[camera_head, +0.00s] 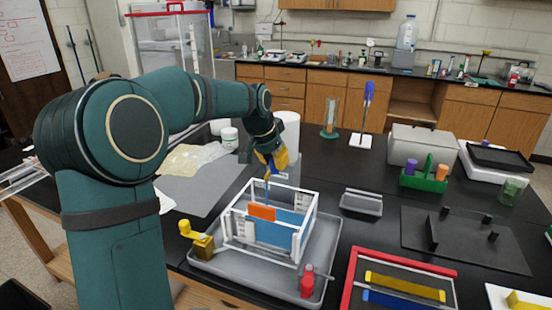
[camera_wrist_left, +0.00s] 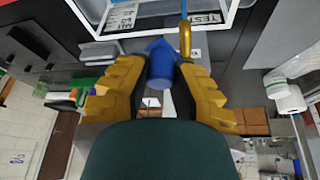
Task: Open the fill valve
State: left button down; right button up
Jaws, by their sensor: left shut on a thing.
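My left gripper (camera_head: 272,162), with yellow fingers, is in the middle of the head view, above the back of a white-framed clear tank (camera_head: 308,222). In the left wrist view the gripper (camera_wrist_left: 160,66) is shut on a blue handle (camera_wrist_left: 160,68). A brass fitting (camera_wrist_left: 185,40) with a thin blue tube stands close beside the handle; I take these for the fill valve. The fingers hide much of the valve in the head view. The tank holds an orange panel (camera_head: 262,212) and a blue area (camera_head: 272,232). My right gripper is not in view.
The tank stands in a grey tray (camera_head: 325,245) with a yellow valve-like part (camera_head: 197,240) and a red bottle (camera_head: 307,283). A white cylinder (camera_head: 289,126) stands behind the gripper. A red frame (camera_head: 405,255) and a black plate (camera_head: 480,252) lie to the right.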

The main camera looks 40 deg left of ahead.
pick_arm(q)
jog(key=shift+a, duration=0.1)
dwell(0.3)
jog(key=c, duration=0.7)
grip_release()
jog(key=shift+w+f, duration=0.1)
jog(key=shift+c, duration=0.2)
jog(key=v, duration=1.2)
